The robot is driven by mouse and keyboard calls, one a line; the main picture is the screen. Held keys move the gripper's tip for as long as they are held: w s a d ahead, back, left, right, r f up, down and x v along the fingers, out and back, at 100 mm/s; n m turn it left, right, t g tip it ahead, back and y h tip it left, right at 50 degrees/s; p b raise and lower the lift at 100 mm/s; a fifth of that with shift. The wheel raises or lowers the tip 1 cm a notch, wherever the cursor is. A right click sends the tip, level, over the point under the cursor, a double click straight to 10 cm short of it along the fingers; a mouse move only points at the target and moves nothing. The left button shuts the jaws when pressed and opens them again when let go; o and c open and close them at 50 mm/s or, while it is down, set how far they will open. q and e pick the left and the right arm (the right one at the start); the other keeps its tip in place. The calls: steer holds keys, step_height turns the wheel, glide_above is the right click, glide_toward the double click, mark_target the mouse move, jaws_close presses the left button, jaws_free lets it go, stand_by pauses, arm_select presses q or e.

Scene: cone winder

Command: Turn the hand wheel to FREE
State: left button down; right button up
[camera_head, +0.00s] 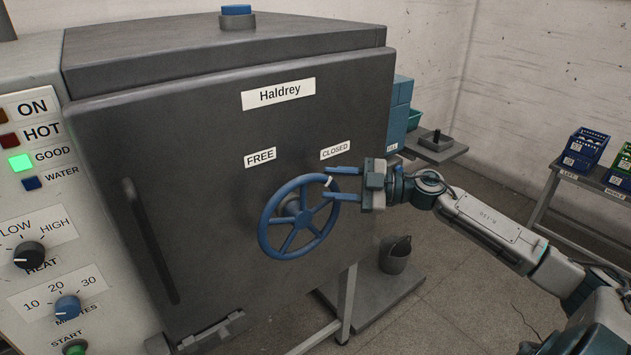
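The blue spoked hand wheel (264,226) is on the dark grey door of the machine. A white mark (328,181) shows on its rim at the upper right, below the CLOSED label (335,149). The FREE label (260,157) is above the wheel, to the left. My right gripper (328,183) is at the rim's upper right, coming from the right. Its two blue fingers are apart, one above and one below the white mark; whether either touches the rim I cannot tell. My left gripper is not in view.
A control panel (60,232) with a lit green GOOD lamp (20,162) stands at the left. A vertical handle (150,240) is on the door. A bucket (395,262) stands below right.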

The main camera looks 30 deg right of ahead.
mark_target(299, 215)
steer(key=p+x, duration=0.1)
steer(key=x, duration=0.1)
steer(key=shift+w+a+r, duration=0.2)
steer(key=shift+p+x, duration=0.35)
steer(key=shift+x, duration=0.7)
steer(key=shift+f, duration=0.15)
steer(key=shift+c, duration=0.2)
jaws_close()
